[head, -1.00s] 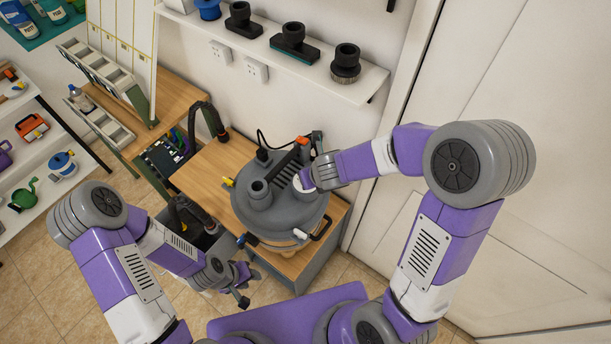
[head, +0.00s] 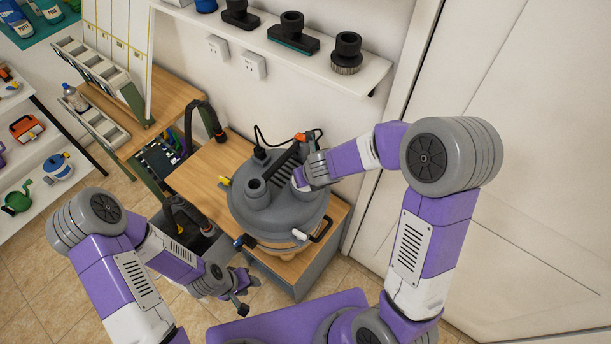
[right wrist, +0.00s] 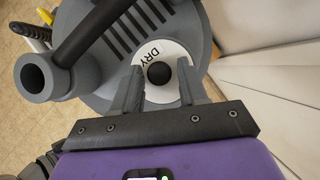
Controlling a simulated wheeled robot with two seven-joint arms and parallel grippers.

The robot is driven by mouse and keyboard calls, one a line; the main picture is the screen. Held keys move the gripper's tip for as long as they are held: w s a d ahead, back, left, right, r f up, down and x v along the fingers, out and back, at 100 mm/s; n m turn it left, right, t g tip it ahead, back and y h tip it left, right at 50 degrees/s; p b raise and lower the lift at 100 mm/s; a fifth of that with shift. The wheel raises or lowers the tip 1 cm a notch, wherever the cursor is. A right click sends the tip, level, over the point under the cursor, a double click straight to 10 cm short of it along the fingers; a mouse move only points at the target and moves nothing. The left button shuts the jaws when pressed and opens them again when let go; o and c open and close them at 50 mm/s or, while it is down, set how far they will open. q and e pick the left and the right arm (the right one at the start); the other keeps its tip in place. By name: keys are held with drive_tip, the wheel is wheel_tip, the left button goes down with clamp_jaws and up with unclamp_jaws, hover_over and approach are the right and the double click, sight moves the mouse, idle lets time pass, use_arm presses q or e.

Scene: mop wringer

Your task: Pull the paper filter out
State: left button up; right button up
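The vacuum (head: 262,222) stands upright on a wooden-topped cabinet with its grey lid on. No paper filter shows; the inside of the vacuum is hidden. In the right wrist view the lid (right wrist: 95,88) carries a white disc (right wrist: 180,60) marked "DRY" with a round black knob (right wrist: 158,74) in its middle. My right gripper (right wrist: 157,88) is over this disc, its two fingers apart on either side of the knob; I cannot tell whether they touch it. It shows in the head view (head: 301,178) at the lid's right side. My left gripper (head: 246,293) is open and empty, low in front of the cabinet.
A black carrying handle (head: 286,163) and a hose port (head: 257,187) rise from the lid. Latches sit on its rim. A grey bin (head: 193,240) with a black hose stands left of the cabinet (head: 205,180). A wall shelf (head: 372,72) with nozzles is behind; a white door is at right.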

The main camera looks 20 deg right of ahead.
drive_tip(key=shift+s+f, duration=0.15)
drive_tip(key=shift+f, duration=0.05)
clamp_jaws()
drive_tip(key=shift+r+p, duration=0.25)
drive_tip(key=shift+p, duration=0.05)
drive_tip(key=shift+r+p, duration=0.3)
drive_tip(key=shift+r, duration=0.1)
drive_tip(key=shift+w+r+p, duration=0.2)
drive_tip(key=shift+r+p, duration=3.45)
drive_tip(key=shift+r, duration=0.05)
